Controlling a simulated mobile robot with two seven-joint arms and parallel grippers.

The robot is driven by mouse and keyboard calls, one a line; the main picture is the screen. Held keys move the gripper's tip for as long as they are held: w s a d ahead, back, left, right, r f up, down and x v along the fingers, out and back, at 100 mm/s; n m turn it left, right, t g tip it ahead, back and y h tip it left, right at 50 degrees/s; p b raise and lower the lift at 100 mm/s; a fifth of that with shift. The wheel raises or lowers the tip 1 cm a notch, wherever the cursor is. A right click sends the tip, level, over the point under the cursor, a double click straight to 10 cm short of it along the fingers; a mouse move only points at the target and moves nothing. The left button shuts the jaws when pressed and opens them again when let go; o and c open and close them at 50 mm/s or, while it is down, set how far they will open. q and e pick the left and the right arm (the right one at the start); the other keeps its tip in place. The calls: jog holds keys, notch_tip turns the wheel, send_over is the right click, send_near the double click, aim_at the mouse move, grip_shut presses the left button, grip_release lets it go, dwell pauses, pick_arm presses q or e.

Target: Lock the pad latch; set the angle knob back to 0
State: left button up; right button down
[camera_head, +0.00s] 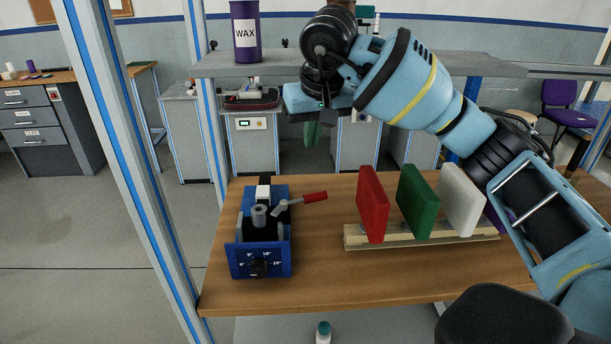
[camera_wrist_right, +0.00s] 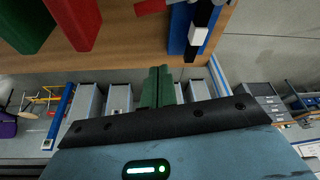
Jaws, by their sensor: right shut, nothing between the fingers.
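The blue fixture (camera_head: 240,264) stands on the left of the wooden table. A grey lever with a red handle (camera_head: 315,197) extends to the right from its top. The black angle knob (camera_head: 258,267) is on its front face below a marked scale; its pointer is too small to read. Part of the fixture shows in the right wrist view (camera_wrist_right: 178,28), with a white block (camera_wrist_right: 198,35). My right gripper (camera_head: 311,134) hangs behind and above the table's far edge, apart from the fixture. Its green fingers (camera_wrist_right: 160,85) are together and empty. My left gripper is out of view.
Red (camera_head: 373,205), green (camera_head: 418,203) and white (camera_head: 460,200) pads stand in a wooden rack (camera_head: 390,241) right of the fixture. A grey shelf (camera_head: 270,68) with a purple WAX container (camera_head: 246,32) spans behind. The table front (camera_head: 330,285) is clear.

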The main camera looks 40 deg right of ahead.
aim_at(305, 203)
jog(key=x, duration=1)
pick_arm(q)
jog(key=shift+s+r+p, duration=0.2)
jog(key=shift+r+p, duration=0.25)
jog(key=shift+p, duration=0.1)
pick_arm(e)
jog(key=s, duration=0.2)
jog(key=s+a, duration=0.1)
jog(key=s, duration=0.1)
jog(key=shift+a+f, duration=0.1)
jog(key=shift+f, duration=0.3)
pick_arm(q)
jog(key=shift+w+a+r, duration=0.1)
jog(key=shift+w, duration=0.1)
